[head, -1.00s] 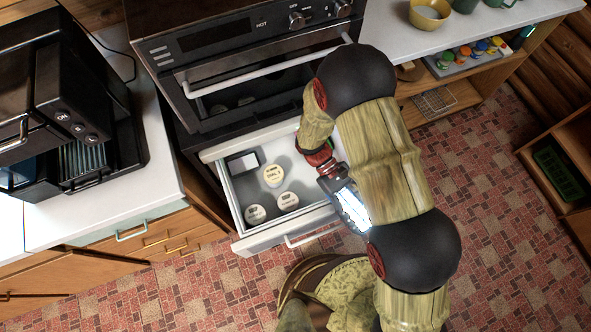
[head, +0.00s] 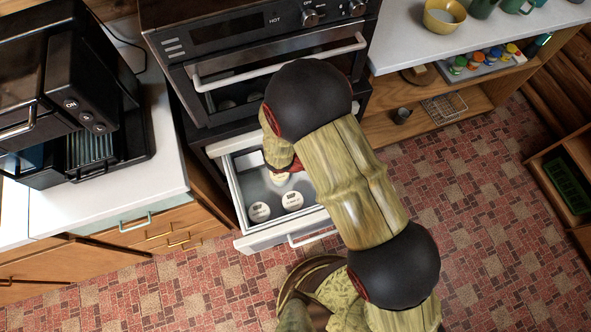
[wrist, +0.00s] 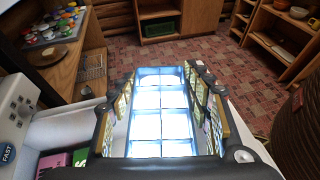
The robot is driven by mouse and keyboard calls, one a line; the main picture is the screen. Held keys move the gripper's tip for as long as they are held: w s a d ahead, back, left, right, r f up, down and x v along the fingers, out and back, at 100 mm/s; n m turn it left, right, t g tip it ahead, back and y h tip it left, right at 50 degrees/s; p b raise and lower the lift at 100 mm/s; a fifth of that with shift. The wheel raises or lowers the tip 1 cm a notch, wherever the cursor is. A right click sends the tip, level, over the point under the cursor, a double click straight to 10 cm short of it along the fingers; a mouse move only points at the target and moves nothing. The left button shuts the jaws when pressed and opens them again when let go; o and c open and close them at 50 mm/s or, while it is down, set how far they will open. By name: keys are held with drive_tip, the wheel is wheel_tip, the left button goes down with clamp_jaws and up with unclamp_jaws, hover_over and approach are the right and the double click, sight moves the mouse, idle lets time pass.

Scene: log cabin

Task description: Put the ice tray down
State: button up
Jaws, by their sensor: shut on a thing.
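My gripper (wrist: 160,82) is shut on the ice tray (wrist: 161,110), a pale, bright blue-white grid of square cells that lies between the two fingers in the wrist view. In the head view my arm hides the gripper and the tray, over or near the right part of the open white drawer (head: 277,238) under the oven. The gap between the tray and the drawer cannot be seen.
Several round white tubs (head: 259,212) stand in the drawer. The wrist view shows pink and green items (wrist: 56,161) at lower left. The oven (head: 270,60) is behind, a counter with a coffee machine (head: 70,110) is left, and open shelves (head: 440,108) are right. The tiled floor is clear.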

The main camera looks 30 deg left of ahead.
drive_tip(key=a+f+n+b, duration=0.1)
drive_tip(key=f+b, duration=0.1)
drive_tip(key=f, duration=0.3)
drive_tip(key=w+a+f+t+y+b, duration=0.1)
drive_tip(key=a+f+b, duration=0.1)
drive_tip(key=f, duration=0.4)
drive_tip(key=w+a+f+n+t+y+b, duration=0.1)
drive_tip(key=a+f+b, duration=0.1)
drive_tip(key=f, duration=0.4)
drive_tip(key=shift+w+a+n+b, duration=0.15)
drive_tip(key=shift+n+b, duration=0.15)
drive_tip(key=shift+b, duration=0.55)
drive_tip(key=shift+f+t, duration=0.1)
drive_tip(key=shift+t, duration=0.2)
drive_tip(key=o, duration=1.3)
drive_tip(key=shift+s+a+r, duration=0.15)
drive_tip(key=shift+s+r, duration=0.05)
drive_tip(key=shift+r, duration=0.1)
drive_tip(key=p+v, duration=0.3)
drive_tip(key=v, duration=0.8)
drive_tip(key=shift+s+a+r+p, duration=0.1)
drive_tip(key=shift+s+a+p, duration=0.1)
drive_tip(key=shift+p, duration=0.1)
